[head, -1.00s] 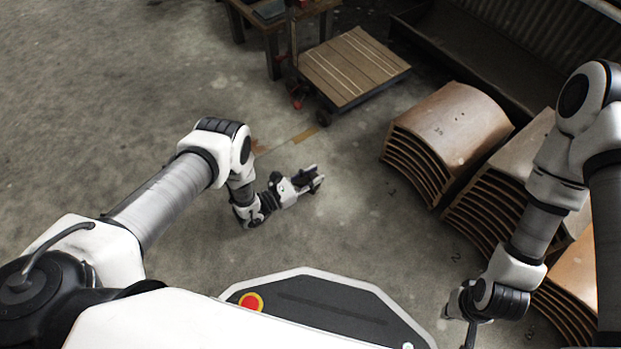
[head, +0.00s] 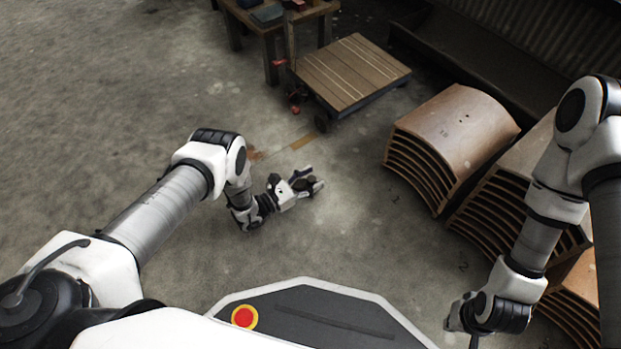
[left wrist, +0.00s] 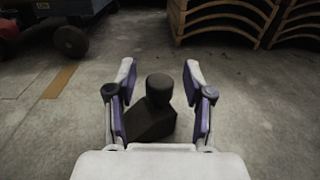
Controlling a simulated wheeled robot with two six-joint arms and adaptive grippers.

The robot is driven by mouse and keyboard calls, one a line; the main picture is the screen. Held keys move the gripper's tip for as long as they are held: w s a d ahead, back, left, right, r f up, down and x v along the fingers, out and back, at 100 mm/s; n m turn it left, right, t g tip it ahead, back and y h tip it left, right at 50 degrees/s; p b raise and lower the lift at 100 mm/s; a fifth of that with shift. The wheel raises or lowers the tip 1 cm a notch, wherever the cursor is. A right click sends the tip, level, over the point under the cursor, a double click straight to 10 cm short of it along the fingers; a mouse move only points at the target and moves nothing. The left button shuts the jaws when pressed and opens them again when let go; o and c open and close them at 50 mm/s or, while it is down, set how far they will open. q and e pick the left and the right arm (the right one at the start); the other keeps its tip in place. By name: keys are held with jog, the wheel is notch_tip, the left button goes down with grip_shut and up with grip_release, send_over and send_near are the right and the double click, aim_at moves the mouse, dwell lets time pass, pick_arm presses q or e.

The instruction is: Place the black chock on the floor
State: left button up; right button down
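The black chock (left wrist: 152,118) shows in the left wrist view as a dark wedge-shaped block with a round knob on top. It stands upright and looks to rest on the concrete floor. My left gripper (left wrist: 160,76) is open, one finger on each side of the knob, with a gap on both sides. In the head view my left gripper (head: 314,178) is low over the floor left of the wooden stacks, with a small dark shape between its fingers.
A flat wooden cart (head: 352,72) stands beyond the left gripper, beside a wooden table (head: 262,25). Stacks of curved wooden boards (head: 452,130) stand at the right. A yellow-brown floor mark (head: 302,141) lies near the gripper. The floor at the left is clear.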

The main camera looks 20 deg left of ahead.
pick_arm(q)
jog(key=shift+r, duration=0.15)
jog(key=shift+s+a+r+p, duration=0.1)
jog(key=shift+s+a+p, duration=0.15)
jog(key=shift+p, duration=0.2)
jog(key=p+v, duration=0.4)
jog(key=v, duration=0.6)
jog(key=shift+s+a+p, duration=0.2)
jog(key=shift+s+p, duration=0.05)
jog(key=shift+p, duration=0.15)
jog(key=shift+s+a, duration=0.15)
jog(key=shift+s, duration=0.05)
